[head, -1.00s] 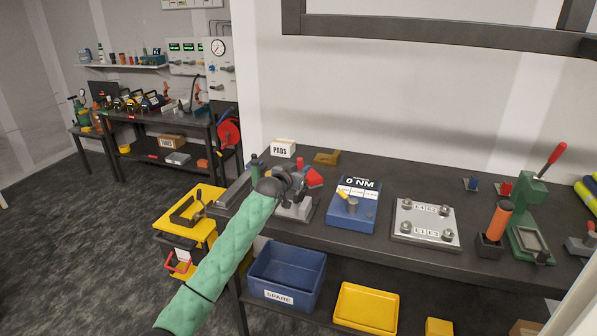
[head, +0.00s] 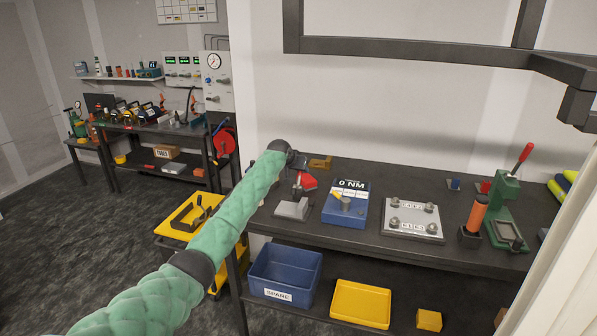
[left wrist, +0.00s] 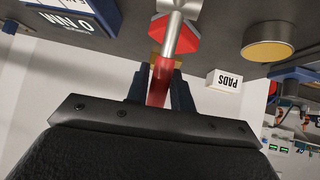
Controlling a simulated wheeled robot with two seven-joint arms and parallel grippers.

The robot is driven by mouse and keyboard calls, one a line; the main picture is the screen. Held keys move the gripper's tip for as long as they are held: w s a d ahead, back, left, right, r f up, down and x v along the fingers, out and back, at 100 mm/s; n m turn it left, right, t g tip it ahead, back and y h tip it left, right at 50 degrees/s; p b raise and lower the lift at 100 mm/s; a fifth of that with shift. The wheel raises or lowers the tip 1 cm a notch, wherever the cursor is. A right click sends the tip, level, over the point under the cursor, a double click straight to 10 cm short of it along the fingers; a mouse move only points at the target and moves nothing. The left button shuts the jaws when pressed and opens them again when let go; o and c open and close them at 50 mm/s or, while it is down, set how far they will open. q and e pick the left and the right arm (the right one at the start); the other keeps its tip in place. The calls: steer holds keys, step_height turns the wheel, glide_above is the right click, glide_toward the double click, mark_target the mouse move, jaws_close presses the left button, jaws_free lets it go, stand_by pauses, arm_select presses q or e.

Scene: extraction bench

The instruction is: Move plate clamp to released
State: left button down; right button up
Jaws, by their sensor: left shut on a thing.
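The plate clamp stands on the bench, with a grey base block (head: 292,209) and a red part (head: 308,182) above it in the head view. In the left wrist view its red handle (left wrist: 160,84) runs between my fingers, with a metal rod and a red angular part (left wrist: 174,40) beyond. My left gripper (left wrist: 159,90) is shut on the red handle. In the head view the gripper (head: 300,162) is above the base, and my arm hides part of the clamp. My right gripper is not in view.
Right of the clamp are a blue 0 NM torque box (head: 346,204), a steel plate with bolts (head: 412,218) and a green press (head: 503,205). A PADS box (left wrist: 224,80) is near the gripper in the wrist view. Blue (head: 285,272) and yellow bins (head: 361,304) sit below.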

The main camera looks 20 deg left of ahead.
arm_select(q)
steer(key=shift+w+f+g, duration=0.15)
steer(key=shift+w+g, duration=0.25)
steer(key=shift+g, duration=0.2)
steer(key=shift+w+f+g, duration=0.55)
steer(key=shift+g, duration=0.55)
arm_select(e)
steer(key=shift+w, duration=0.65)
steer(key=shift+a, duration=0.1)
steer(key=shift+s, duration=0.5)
